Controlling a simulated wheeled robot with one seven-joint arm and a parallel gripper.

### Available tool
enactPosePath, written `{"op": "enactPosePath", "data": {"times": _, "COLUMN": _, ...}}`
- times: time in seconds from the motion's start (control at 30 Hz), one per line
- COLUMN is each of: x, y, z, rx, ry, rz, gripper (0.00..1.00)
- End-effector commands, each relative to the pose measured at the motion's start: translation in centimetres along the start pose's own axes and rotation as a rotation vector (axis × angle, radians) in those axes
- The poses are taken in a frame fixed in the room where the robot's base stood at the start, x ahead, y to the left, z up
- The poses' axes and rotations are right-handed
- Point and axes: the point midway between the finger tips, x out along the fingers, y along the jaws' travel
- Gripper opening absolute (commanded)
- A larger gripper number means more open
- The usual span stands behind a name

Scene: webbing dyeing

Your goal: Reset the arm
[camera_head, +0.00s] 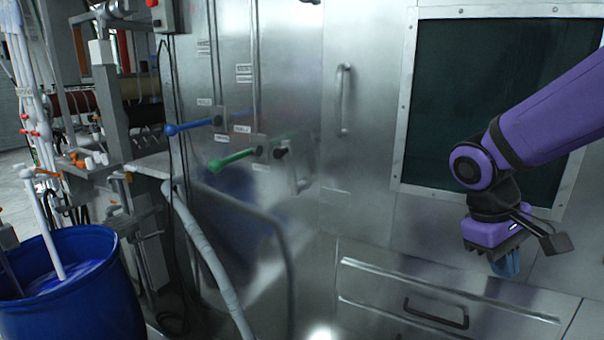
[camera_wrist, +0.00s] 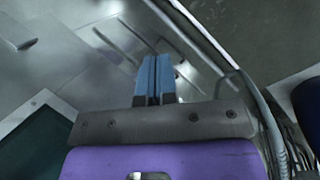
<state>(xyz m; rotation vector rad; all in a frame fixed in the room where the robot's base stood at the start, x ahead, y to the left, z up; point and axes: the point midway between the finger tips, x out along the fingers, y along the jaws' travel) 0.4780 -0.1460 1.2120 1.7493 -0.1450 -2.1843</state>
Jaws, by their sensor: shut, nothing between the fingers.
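My purple arm reaches in from the right in the head view. My gripper (camera_head: 508,266) points down in front of the steel cabinet (camera_head: 375,225), below the dark window. In the wrist view my gripper (camera_wrist: 155,62) shows its two blue fingers pressed side by side, with nothing between them. The fingers are apart from every surface I can make out.
A blue lever (camera_head: 195,126) and a green lever (camera_head: 234,158) stick out from the cabinet left of centre. A drawer (camera_head: 436,312) with a black handle lies below. A blue barrel (camera_head: 75,300) stands at the lower left. A grey hose (camera_head: 207,255) runs beside it.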

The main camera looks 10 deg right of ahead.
Motion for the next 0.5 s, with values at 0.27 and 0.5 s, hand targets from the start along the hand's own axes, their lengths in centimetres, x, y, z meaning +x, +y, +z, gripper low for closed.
{"op": "enactPosePath", "data": {"times": 0.27, "x": -5.1, "y": -2.1, "z": 2.5, "rx": 0.119, "ry": 0.312, "rz": -0.166, "gripper": 0.0}}
{"op": "enactPosePath", "data": {"times": 0.5, "x": -9.2, "y": -4.0, "z": 4.9, "rx": 0.202, "ry": 0.553, "rz": -0.246, "gripper": 0.0}}
